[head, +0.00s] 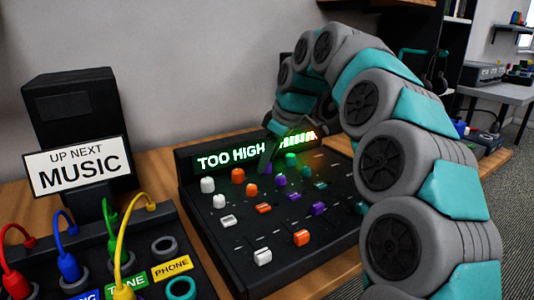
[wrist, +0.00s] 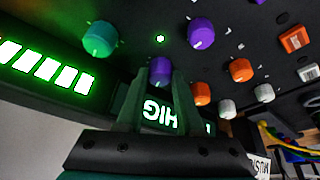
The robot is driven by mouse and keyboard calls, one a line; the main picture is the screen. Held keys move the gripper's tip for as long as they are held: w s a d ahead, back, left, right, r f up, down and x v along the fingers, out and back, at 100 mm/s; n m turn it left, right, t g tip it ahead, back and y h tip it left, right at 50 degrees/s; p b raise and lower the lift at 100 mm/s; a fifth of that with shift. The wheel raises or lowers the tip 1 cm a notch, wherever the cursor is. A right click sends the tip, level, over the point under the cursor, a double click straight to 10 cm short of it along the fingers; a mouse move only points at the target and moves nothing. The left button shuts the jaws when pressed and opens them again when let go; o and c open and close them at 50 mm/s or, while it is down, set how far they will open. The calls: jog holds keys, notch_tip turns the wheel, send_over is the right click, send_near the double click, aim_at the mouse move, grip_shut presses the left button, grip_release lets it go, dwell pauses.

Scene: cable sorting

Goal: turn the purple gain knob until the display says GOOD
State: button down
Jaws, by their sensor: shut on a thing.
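The display (head: 232,158) on the black mixer reads TOO HIGH, with a lit bar meter beside it. Part of it also shows upside down in the wrist view (wrist: 161,113). My gripper (wrist: 158,84) points down at the mixer's back row and is shut on a purple knob (wrist: 160,68). Its fingers sit on either side of the knob, covering part of it. In the head view my gripper (head: 268,160) is just in front of the display, and the held knob is mostly hidden. Another purple knob (wrist: 201,33) stands free in the row nearer the front.
Orange (head: 238,175), white (head: 208,185) and green knobs (wrist: 100,38) stand close around my gripper, with sliders nearer the front. A speaker with a MUSIC sign (head: 78,167) and a patch panel with coloured cables stand at left. My arm covers the mixer's right side.

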jog(key=shift+n, duration=0.6)
jog(key=c, duration=0.5)
grip_release()
jog(key=shift+c, duration=0.2)
jog(key=shift+r, duration=0.1)
jog(key=v, duration=0.7)
jog(key=shift+d+r, duration=0.15)
jog(key=shift+r, duration=0.2)
